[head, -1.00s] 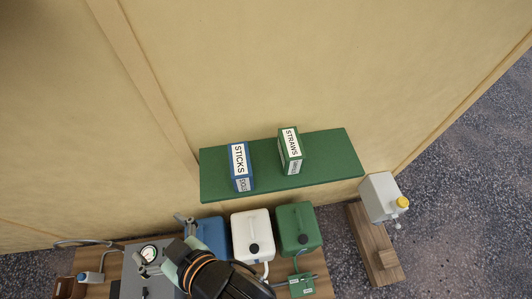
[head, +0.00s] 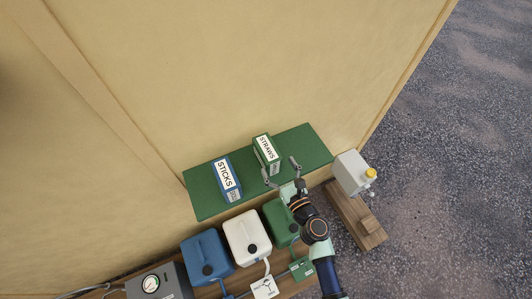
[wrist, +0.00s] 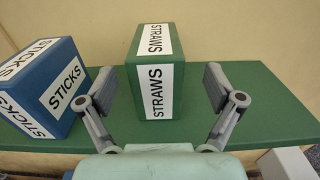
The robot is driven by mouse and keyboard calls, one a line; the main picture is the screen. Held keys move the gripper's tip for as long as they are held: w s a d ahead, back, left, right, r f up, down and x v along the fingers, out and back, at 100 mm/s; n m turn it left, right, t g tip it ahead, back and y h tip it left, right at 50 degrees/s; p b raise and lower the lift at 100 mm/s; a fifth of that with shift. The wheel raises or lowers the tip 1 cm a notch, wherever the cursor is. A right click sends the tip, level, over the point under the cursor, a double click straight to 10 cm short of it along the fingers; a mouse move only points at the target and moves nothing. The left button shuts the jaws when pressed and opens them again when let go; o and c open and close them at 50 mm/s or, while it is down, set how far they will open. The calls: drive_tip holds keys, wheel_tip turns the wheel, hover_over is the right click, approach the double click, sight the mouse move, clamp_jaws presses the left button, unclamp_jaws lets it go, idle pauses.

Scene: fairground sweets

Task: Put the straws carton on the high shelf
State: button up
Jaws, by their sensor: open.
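The straws carton (head: 265,150) is a green box with white STRAWS labels. It stands upright on the green shelf (head: 308,147) against the tan wall. In the wrist view the straws carton (wrist: 154,92) sits ahead of my gripper, in line with the gap between the fingers. My gripper (head: 281,172) is open and empty, at the front edge of the shelf. Its fingers (wrist: 165,88) spread to the left and right of the carton with a gap on each side, and I see no contact.
A blue sticks carton (head: 226,178) stands on the shelf, left of the straws carton and close to my left finger (wrist: 96,95). Below are blue (head: 206,256), white (head: 247,236) and green (head: 282,220) canisters. The shelf's right end is bare.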

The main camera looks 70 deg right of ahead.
sight(269, 152)
drive_tip(key=x, duration=0.6)
drive_tip(key=shift+w+r, duration=0.15)
drive_tip(key=shift+w, duration=0.15)
drive_tip(key=shift+c, duration=0.4)
drive_tip(key=c, duration=1.4)
wheel_tip(269, 152, up, 20)
drive_tip(key=p, duration=1.7)
drive_tip(key=shift+a, duration=0.1)
drive_tip(key=shift+c, duration=0.2)
